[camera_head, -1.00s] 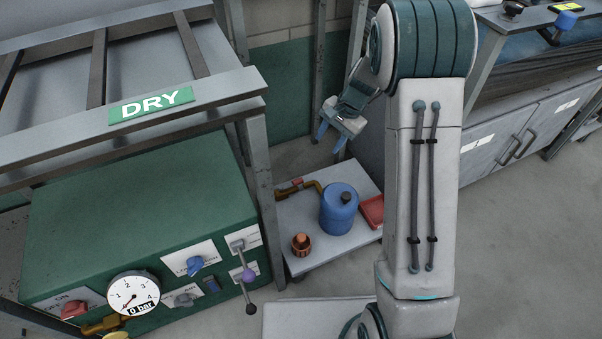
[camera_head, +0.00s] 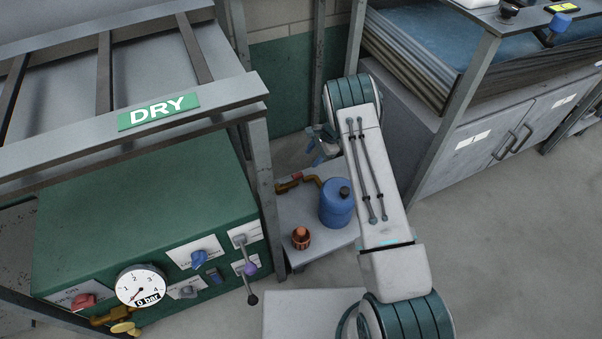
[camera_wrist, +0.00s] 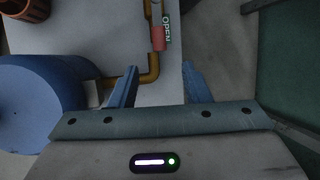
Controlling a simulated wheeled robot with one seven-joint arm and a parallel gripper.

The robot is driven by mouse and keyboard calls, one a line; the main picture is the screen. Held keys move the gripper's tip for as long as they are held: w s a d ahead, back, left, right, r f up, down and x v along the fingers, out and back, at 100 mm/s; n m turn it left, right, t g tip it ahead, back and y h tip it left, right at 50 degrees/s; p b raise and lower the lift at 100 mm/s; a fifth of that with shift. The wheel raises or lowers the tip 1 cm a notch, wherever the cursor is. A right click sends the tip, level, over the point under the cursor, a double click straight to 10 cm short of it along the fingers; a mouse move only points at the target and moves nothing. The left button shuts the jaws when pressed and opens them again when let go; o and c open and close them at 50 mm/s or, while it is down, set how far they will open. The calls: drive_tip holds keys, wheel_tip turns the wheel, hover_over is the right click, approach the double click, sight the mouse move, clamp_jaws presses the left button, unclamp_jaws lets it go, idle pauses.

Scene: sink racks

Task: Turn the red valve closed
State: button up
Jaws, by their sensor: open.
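The red valve handle (camera_wrist: 159,38) sits on a brass pipe (camera_wrist: 153,66) in the wrist view, beside a green label reading OPEN. In the head view the valve shows as a small red piece (camera_head: 297,176) on the pipe, left of the blue canister (camera_head: 336,203). My gripper (camera_wrist: 160,68) is open and empty. The valve lies ahead of its blue fingers, roughly in line with the gap between them, with no visible contact. In the head view my gripper (camera_head: 320,155) is above and behind the low shelf, partly hidden by my arm.
The blue canister (camera_wrist: 45,100) is close on the left in the wrist view. An orange-brown cup (camera_head: 301,238) stands on the shelf's front. The green cabinet (camera_head: 140,220) and its metal frame stand left of the shelf. A grey cupboard (camera_head: 490,150) is at right.

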sight(299, 174)
drive_tip(key=b+x, duration=0.3)
drive_tip(key=x, duration=0.8)
drive_tip(key=shift+f, duration=0.15)
clamp_jaws()
